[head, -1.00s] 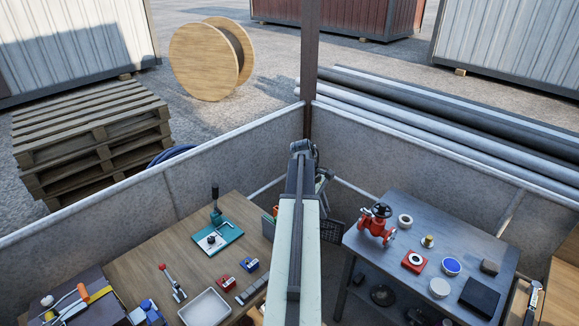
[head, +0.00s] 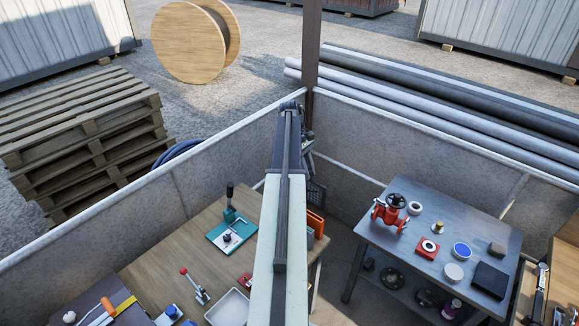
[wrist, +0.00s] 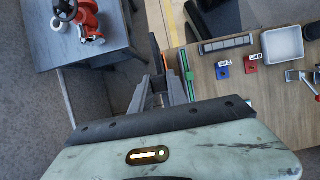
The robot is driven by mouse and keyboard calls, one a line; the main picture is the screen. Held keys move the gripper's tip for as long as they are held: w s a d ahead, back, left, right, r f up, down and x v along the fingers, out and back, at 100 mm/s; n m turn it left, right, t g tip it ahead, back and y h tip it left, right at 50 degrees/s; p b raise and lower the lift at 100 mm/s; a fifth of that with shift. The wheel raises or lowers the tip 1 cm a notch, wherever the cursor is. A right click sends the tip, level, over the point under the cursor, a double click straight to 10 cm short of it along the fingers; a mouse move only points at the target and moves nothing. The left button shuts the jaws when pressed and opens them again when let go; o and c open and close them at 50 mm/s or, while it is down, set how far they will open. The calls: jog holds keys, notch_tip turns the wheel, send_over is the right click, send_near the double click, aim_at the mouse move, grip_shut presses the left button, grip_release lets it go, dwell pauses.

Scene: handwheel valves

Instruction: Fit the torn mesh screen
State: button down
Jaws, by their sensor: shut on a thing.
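A dark mesh screen (head: 316,194) shows in the head view just right of my arm, partly hidden by it. It hangs in the air between the wooden bench and the grey table, and any tear is too small to see. My gripper (wrist: 160,84) shows in the wrist view with its fingers close together, and it is shut on the mesh screen. In the wrist view the screen cannot be clearly told apart from the fingers. A red handwheel valve (head: 389,213) stands upright on the grey table (head: 425,268), apart from my gripper. It also shows in the wrist view (wrist: 85,20).
Orange upright things (head: 316,222) stand at the wooden bench's (head: 160,262) right end. The bench also holds a teal device (head: 232,234) and a white tray (head: 228,308). A white ring (head: 414,208), a red block (head: 427,248) and a black slab (head: 490,280) lie on the grey table.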

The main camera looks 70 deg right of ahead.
jog(key=shift+s+r, duration=0.1)
jog(key=shift+s, duration=0.05)
jog(key=shift+w, duration=0.2)
jog(key=shift+w+f, duration=0.2)
jog(key=shift+f, duration=0.1)
notch_tip(320, 180, down, 5)
jog(key=b, duration=0.5)
jog(key=shift+f+b, duration=0.2)
jog(key=shift+b, duration=0.2)
notch_tip(320, 180, down, 13)
jog(key=b, duration=1.3)
jog(key=c, duration=1.2)
grip_release()
